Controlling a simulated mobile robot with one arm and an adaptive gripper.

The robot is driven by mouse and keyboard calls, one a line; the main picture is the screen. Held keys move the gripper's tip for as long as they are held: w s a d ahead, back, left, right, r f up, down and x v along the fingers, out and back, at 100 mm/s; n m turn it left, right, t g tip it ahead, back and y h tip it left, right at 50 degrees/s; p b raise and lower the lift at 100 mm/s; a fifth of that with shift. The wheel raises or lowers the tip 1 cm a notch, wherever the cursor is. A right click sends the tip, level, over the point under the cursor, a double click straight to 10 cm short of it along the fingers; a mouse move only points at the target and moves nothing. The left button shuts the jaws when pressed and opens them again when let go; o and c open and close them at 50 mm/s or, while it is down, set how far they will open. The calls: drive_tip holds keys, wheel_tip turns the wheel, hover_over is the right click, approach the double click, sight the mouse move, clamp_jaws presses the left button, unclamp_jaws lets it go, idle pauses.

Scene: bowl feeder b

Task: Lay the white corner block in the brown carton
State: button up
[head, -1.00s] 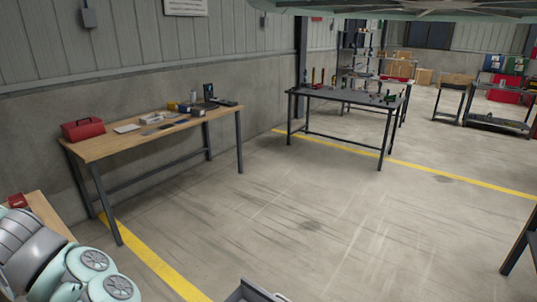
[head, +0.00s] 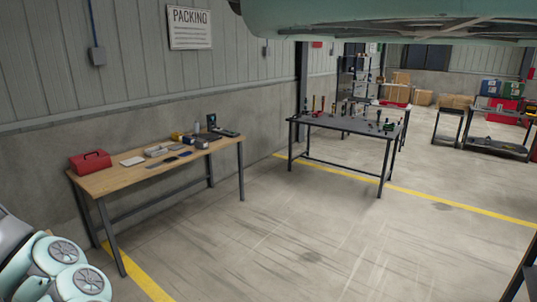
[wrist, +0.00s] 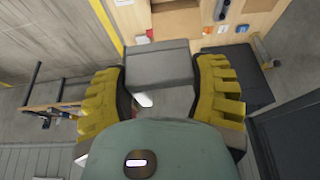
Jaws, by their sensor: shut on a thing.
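My gripper (wrist: 160,88), with its yellow ribbed fingers, shows in the wrist view. It is shut on a grey-looking block (wrist: 160,62) between the fingertips. The block looks shaded, and I cannot tell for certain that it is the white corner block. My gripper is not visible in the head view. Several brown cartons (head: 399,95) stand far off at the back right in the head view. I cannot tell which one is the task's carton.
A wooden bench (head: 115,180) with a red toolbox (head: 90,162) and small items stands along the left wall under a PACKING sign (head: 190,28). A dark table (head: 350,124) with tools stands farther back. Open floor (head: 290,230) lies in front of both.

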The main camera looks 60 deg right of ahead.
wheel_tip(320, 180, up, 22)
drive_tip(key=s+p, duration=0.2)
drive_tip(key=p, duration=1.7)
drive_tip(key=shift+s+f, duration=0.15)
